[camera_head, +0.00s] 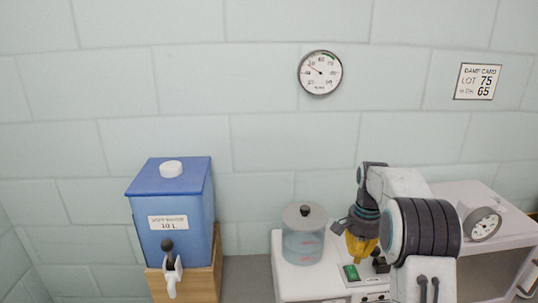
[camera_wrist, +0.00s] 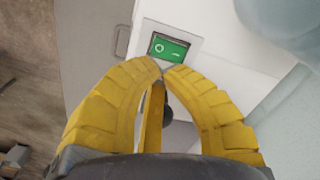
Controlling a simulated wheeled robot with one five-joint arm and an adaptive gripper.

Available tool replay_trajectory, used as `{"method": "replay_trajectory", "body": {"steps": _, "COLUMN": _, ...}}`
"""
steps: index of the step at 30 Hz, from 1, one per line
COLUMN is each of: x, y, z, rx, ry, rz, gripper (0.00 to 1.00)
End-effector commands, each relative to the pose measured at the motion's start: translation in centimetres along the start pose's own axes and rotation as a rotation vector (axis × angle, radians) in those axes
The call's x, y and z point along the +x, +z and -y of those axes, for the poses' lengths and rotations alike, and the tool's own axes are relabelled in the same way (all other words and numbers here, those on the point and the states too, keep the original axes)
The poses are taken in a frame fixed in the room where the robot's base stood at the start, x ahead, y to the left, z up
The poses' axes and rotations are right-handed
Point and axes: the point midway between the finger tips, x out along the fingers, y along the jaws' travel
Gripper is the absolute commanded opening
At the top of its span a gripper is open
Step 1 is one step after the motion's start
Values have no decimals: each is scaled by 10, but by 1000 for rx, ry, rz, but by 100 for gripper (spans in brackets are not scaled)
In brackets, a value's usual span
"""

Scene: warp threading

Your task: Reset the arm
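My gripper (camera_wrist: 161,70) shows yellow fingers in the wrist view. Their tips come together and nothing is seen held between them. In the head view my gripper (camera_head: 361,252) hangs downward at the end of my arm, over the front right part of a white cabinet (camera_head: 300,283). A green rocker switch (camera_wrist: 168,47) lies just beyond the fingertips in the wrist view. The same switch shows in the head view (camera_head: 351,272), on the cabinet just left of and below the fingers. Whether the fingers touch anything is unclear.
A clear lidded jar (camera_head: 304,236) stands on the cabinet left of my gripper. A blue water tank (camera_head: 175,212) with a tap sits on a wooden stand further left. A round dial (camera_head: 483,224) lies on a cart at right. A gauge (camera_head: 320,72) and card (camera_head: 477,81) hang on the wall.

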Motion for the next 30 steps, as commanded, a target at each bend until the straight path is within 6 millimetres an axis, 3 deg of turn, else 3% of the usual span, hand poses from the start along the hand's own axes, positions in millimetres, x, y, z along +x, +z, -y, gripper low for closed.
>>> {"method": "replay_trajectory", "body": {"steps": 5, "x": 0, "y": -7, "z": 7, "rx": -171, "ry": -26, "rz": -31, "gripper": 0}}
{"method": "replay_trajectory", "body": {"steps": 8, "x": 10, "y": -6, "z": 6, "rx": -295, "ry": -25, "rz": -36, "gripper": 0}}
{"method": "replay_trajectory", "body": {"steps": 13, "x": 49, "y": 21, "z": -20, "rx": -480, "ry": 25, "rz": 42, "gripper": 0}}
{"method": "replay_trajectory", "body": {"steps": 16, "x": 59, "y": 41, "z": -39, "rx": -564, "ry": 44, "rz": 83, "gripper": 0}}
{"method": "replay_trajectory", "body": {"steps": 20, "x": 55, "y": 70, "z": -66, "rx": -659, "ry": 52, "rz": 110, "gripper": 0}}
{"method": "replay_trajectory", "body": {"steps": 30, "x": 15, "y": 149, "z": -126, "rx": -814, "ry": 35, "rz": 82, "gripper": 0}}
